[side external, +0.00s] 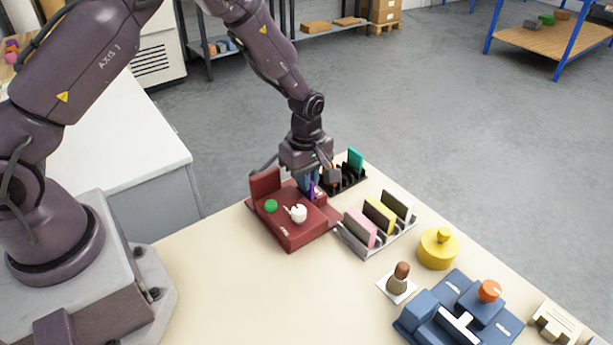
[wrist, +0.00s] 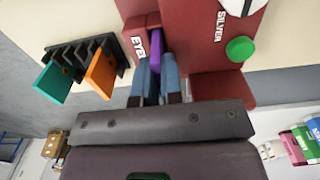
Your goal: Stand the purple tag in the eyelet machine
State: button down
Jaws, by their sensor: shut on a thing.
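The purple tag (side external: 313,191) is upright at the back right side of the dark red eyelet machine (side external: 291,232). In the wrist view the purple tag (wrist: 154,48) sits between my gripper's blue fingers (wrist: 154,82), which are shut on it. Its far end lies beside the red block lettered "EYE" on the machine (wrist: 205,70). I cannot tell whether its lower edge is seated in a slot. In the side view my gripper (side external: 311,185) points down over the machine's back right edge and hides part of the tag.
A black rack (wrist: 68,52) beside the machine holds a teal tag (wrist: 54,82) and an orange tag (wrist: 101,73). A yellow knobbed weight (side external: 438,250), a stamp (side external: 400,278) and a blue machine (side external: 440,318) stand further right. The front-left tabletop is clear.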

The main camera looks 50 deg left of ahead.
jog(key=shift+f, duration=0.55)
jog(key=c, duration=1.5)
grip_release()
jog(key=shift+c, duration=0.2)
jog(key=shift+r, duration=5.5)
